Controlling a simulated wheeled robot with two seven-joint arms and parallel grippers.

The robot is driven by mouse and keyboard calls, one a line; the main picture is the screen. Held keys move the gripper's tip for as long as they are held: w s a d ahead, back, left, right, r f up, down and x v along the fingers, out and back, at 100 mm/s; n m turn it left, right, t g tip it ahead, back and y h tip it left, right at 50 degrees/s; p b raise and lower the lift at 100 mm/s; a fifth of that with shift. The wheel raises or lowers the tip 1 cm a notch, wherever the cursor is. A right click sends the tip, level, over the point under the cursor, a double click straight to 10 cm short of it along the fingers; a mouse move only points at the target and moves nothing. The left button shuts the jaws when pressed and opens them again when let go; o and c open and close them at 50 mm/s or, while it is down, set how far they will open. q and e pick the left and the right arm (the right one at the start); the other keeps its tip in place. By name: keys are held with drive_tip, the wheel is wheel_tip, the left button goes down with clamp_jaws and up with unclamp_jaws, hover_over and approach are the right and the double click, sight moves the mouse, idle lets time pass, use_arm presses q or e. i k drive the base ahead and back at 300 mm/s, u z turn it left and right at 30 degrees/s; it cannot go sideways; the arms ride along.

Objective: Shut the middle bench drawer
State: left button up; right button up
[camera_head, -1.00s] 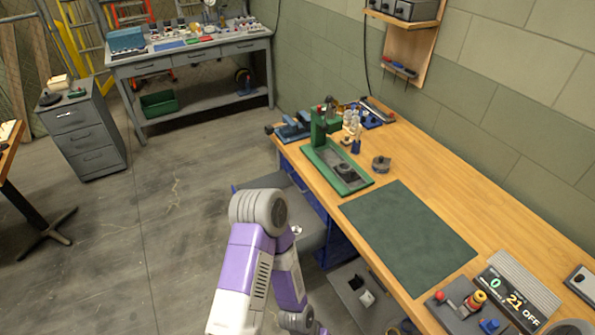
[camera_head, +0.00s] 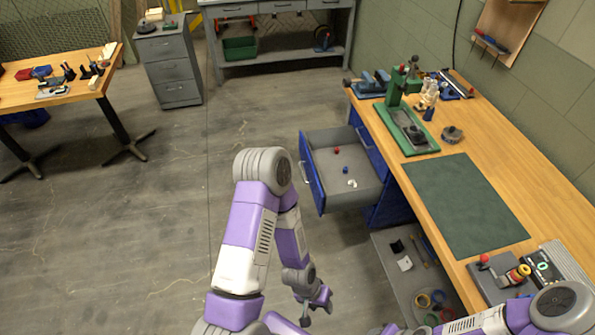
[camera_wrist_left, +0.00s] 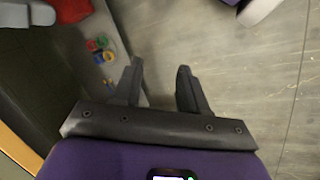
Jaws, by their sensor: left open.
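The bench drawer (camera_head: 343,175) stands pulled out from the right-hand wooden bench. Its blue front (camera_head: 312,174) faces left, and a few small red, blue and white items lie in its grey tray. I cannot tell from its height alone whether it is the middle one. My left gripper (camera_head: 312,306) is low in front of the bench, nearer to me than the drawer and apart from it. In the left wrist view, its two fingers (camera_wrist_left: 160,82) are spread with nothing between them. My right gripper is out of view; part of my right arm shows at bottom right.
The wooden bench top (camera_head: 490,145) carries a green press (camera_head: 405,120) and a dark green mat (camera_head: 465,203). A low shelf (camera_head: 390,250) under it holds tape rolls (camera_head: 432,300). The floor left of the drawer is clear. A grey cabinet (camera_head: 170,70) stands farther back.

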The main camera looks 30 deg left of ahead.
sight(332, 192)
drive_tip(key=u, duration=0.4)
drive_tip(key=k, duration=1.25)
drive_tip(key=u, duration=0.55)
drive_tip(key=i, duration=1.65)
drive_tip(key=z, duration=0.85)
drive_tip(key=i, duration=0.25)
drive_tip(key=z, duration=0.3)
